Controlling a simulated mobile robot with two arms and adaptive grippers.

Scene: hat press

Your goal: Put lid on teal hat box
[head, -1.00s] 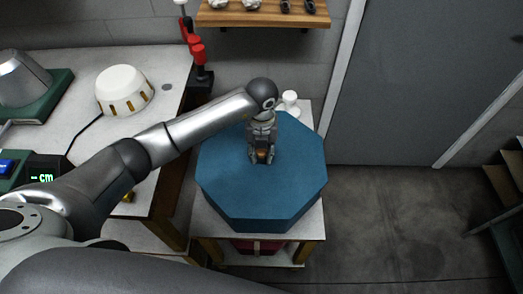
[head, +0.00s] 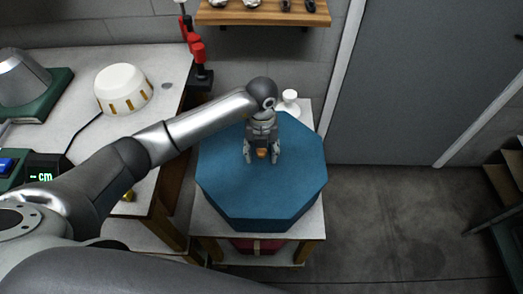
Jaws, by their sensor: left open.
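The teal octagonal hat box (head: 230,212) stands on a small light-topped table. Its flat teal lid (head: 285,185) covers the top, and lid and box look aligned. Any seam or gap between them is too small to make out. A small orange-brown knob (head: 262,153) is near the lid's middle. My left gripper (head: 262,159) points down over the knob, with its fingers spread apart on either side of it. The fingers look clear of the knob. My right gripper is not in view.
A workbench (head: 60,92) at the left holds a white domed hat form (head: 123,89), a green-based press and a digital readout (head: 45,173). Red clamps (head: 197,50) stand behind. A white knobbed item (head: 290,100) is behind the box.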

